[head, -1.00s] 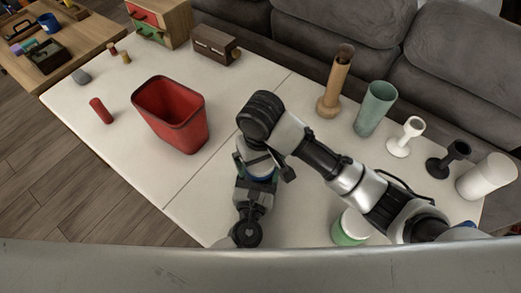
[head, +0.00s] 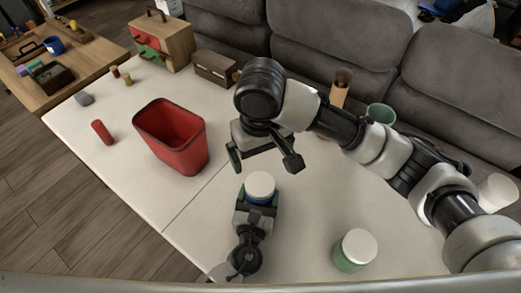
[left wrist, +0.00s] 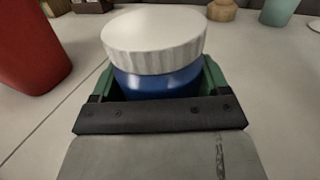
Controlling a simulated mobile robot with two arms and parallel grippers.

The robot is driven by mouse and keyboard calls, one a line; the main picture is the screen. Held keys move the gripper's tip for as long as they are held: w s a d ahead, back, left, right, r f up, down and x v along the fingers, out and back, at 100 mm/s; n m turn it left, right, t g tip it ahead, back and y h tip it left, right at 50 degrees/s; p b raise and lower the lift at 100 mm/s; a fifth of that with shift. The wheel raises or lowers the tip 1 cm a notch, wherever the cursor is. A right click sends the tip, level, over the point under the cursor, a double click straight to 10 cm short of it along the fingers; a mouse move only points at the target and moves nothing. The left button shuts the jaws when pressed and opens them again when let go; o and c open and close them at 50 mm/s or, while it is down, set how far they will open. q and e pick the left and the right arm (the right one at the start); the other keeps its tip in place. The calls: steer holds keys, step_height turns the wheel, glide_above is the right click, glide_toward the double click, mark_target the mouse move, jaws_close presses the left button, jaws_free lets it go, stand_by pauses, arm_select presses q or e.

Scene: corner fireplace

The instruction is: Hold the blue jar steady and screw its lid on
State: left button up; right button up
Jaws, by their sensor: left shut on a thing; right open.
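The blue jar (head: 262,197) stands on the pale table with its white ribbed lid (head: 260,184) on top. In the left wrist view the lid (left wrist: 155,40) covers the mouth of the jar (left wrist: 158,82); I cannot tell how tightly it sits. My left gripper (head: 257,205) is shut on the jar from the near side, with green finger pads at both sides in the left wrist view (left wrist: 160,97). My right gripper (head: 264,163) is open and empty, above and beyond the lid, apart from it.
A green jar with a white lid (head: 355,250) stands to the right. A red bin (head: 172,140) stands to the left. A green cup (head: 380,116), a wooden vase (head: 340,88) and a white cylinder (head: 497,192) stand by the sofa, partly behind my right arm.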

arm_select(q)
steer(key=o, duration=1.7)
steer(key=b+v, duration=0.1)
steer(key=v, duration=0.8)
steer(key=shift+s+f+b, duration=0.1)
steer(key=shift+s+b, duration=0.15)
steer(key=shift+b, duration=0.1)
steer(key=shift+s+a, duration=0.2)
steer(key=shift+s, duration=0.4)
